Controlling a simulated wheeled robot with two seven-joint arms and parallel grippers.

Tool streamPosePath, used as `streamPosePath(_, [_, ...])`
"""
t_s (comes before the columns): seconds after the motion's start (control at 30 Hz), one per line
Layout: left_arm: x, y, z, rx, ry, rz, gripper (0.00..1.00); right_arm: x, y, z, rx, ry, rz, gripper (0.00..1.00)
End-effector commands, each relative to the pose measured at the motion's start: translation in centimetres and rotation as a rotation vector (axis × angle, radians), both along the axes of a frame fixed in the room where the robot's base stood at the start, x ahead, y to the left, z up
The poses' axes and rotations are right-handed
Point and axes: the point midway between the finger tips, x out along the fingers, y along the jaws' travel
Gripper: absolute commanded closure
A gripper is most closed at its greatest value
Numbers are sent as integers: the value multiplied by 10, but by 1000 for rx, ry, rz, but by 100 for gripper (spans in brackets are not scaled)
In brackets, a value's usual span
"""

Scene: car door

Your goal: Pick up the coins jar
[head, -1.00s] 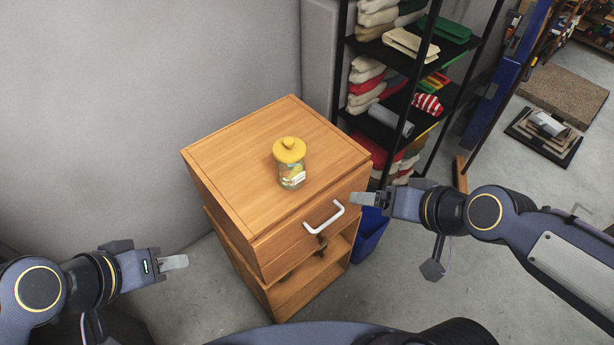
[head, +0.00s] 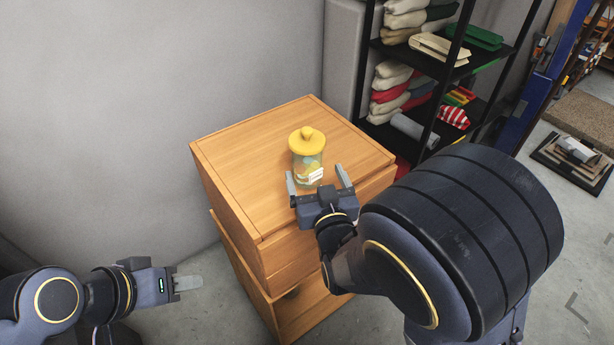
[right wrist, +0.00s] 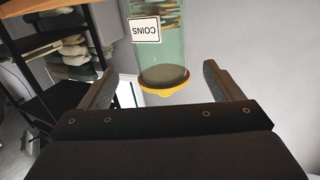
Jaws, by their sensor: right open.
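The coins jar (head: 307,163) is a clear jar with a yellow knobbed lid and a white label. It stands upright on top of the wooden cabinet (head: 240,150). In the right wrist view the jar (right wrist: 165,55) appears upside down, with its COINS label readable and coins inside. My right gripper (head: 315,173) is open at the jar's near side, one finger to each side of it. The right wrist view shows the jar ahead, between the fingers (right wrist: 158,72), with no visible grip. My left gripper (head: 188,284) hangs low left of the cabinet; its opening is unclear.
A black shelf rack (head: 432,125) with folded cloths stands behind and right of the cabinet. A grey wall (head: 100,110) is at the left and back. My right arm covers the cabinet's front right. The cabinet top around the jar is clear.

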Motion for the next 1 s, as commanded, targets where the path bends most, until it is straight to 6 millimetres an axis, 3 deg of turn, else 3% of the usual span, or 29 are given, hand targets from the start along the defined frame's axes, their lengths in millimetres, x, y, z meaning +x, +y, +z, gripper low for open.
streamPosePath(0.17, [0,0,0,0,0,0,64,8,8,5,-20,-54,9,14])
streamPosePath(0.7, [0,0,18,0,0,0,64,74,18,7,-17,-49,10,14])
streamPosePath(0.97, [0,0,18,0,0,0,64,76,19,7,-16,-49,10,14])
streamPosePath(1.0, [0,0,18,0,0,0,64,75,19,7,-16,-49,10,19])
